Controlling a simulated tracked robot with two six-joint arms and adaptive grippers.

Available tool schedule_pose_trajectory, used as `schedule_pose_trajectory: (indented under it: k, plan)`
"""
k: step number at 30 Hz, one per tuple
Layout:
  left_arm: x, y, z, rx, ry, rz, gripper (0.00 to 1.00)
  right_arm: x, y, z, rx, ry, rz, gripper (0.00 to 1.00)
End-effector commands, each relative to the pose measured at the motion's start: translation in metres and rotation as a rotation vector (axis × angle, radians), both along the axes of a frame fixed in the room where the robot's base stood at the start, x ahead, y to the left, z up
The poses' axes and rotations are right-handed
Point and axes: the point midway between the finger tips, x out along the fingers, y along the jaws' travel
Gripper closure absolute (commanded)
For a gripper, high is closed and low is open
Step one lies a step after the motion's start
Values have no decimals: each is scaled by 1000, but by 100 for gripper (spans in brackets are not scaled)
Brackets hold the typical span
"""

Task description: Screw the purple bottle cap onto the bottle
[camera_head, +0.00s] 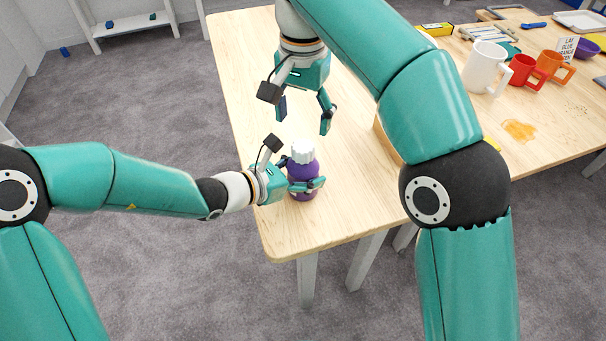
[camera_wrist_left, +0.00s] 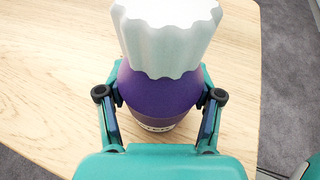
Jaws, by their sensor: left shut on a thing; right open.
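The purple bottle (camera_head: 302,170) stands upright near the table's front left corner. A white ribbed cap (camera_head: 303,151) sits on its top; I see no purple cap. How tightly the cap sits cannot be told. My left gripper (camera_head: 304,186) is shut around the bottle's body from the left. In the left wrist view the bottle (camera_wrist_left: 160,95) is between the two fingers, and the white cap (camera_wrist_left: 165,40) rises above them, clear of the fingers. My right gripper (camera_head: 305,115) is open and empty, pointing down above and behind the cap, apart from it.
The wooden table (camera_head: 240,60) is bare to the left and behind the bottle. A white mug (camera_head: 485,68), a red mug (camera_head: 522,73) and an orange mug (camera_head: 553,68) stand at the right. An orange-brown stain (camera_head: 519,129) lies in front of them. My right arm crosses the table's middle.

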Motion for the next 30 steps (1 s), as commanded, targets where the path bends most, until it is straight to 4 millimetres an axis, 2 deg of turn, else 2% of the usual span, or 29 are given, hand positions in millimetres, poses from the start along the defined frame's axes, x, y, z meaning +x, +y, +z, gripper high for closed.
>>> schedule_pose_trajectory:
  k: [1, 2, 7, 20, 26, 30]
  plan:
    - [0, 0, 0, 0, 0, 0, 100, 0, 0, 0, 0, 0, 0, 27]
    - [0, 0, 0, 0, 0, 0, 33, 0, 0, 0, 0, 0, 0, 27]
    - [0, 0, 0, 0, 0, 0, 5, 0, 0, 0, 0, 0, 0, 27]
    - [-2, 4, 2, 0, 0, 1, 5, 0, 0, 0, 0, 0, 0, 27]
    - [-16, 24, 12, 0, -2, 4, 5, 0, 0, 0, 0, 0, 0, 27]
    - [-32, 45, 23, 1, -2, 6, 5, 0, 0, 0, 0, 0, 0, 27]
